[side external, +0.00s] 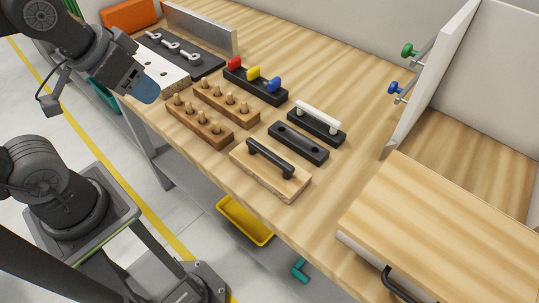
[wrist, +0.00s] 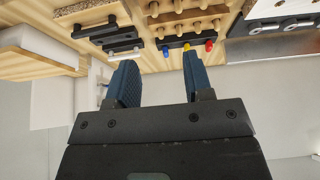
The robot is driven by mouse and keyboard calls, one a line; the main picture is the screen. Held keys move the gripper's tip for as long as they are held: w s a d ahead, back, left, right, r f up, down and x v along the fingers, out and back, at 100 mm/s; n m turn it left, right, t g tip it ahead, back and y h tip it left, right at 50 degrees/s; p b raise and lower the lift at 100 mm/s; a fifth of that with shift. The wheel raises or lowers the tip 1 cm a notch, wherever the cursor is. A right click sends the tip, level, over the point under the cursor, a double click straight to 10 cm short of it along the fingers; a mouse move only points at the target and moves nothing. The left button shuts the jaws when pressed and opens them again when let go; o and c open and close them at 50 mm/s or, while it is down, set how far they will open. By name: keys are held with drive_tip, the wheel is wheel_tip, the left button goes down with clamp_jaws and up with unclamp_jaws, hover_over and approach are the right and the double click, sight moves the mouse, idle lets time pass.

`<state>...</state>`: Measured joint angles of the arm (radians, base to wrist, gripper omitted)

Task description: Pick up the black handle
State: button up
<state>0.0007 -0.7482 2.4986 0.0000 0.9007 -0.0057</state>
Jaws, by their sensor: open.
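The black handle (side external: 270,158) is a bar with two feet on a light wooden block (side external: 290,188) near the front edge of the bench. In the wrist view the handle (wrist: 93,28) shows at the upper left, beyond the fingers. My gripper (side external: 145,90) is at the left of the side view, above the bench's left end and well apart from the handle. In the wrist view its two blue fingers (wrist: 157,70) are spread with nothing between them.
Beside the handle are an empty black block (side external: 298,143), a white handle (side external: 318,110) on a black base, peg blocks (side external: 200,125) and coloured knobs (side external: 253,73). A cabinet (side external: 450,215) with its own dark pull (side external: 398,287) stands at the right. A yellow bin (side external: 245,220) sits below the bench edge.

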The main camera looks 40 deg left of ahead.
drive_tip(key=n+g, duration=0.6)
drive_tip(key=n, duration=1.2)
hover_over(271, 154)
wheel_tip(271, 154, down, 4)
drive_tip(key=f, duration=0.8)
drive_tip(key=shift+d, duration=0.2)
drive_tip(key=shift+a+f, duration=0.15)
drive_tip(key=shift+f, duration=1.2)
drive_tip(key=shift+a+f, duration=0.1)
drive_tip(key=shift+f, duration=1.2)
drive_tip(key=shift+c, duration=0.4)
clamp_jaws()
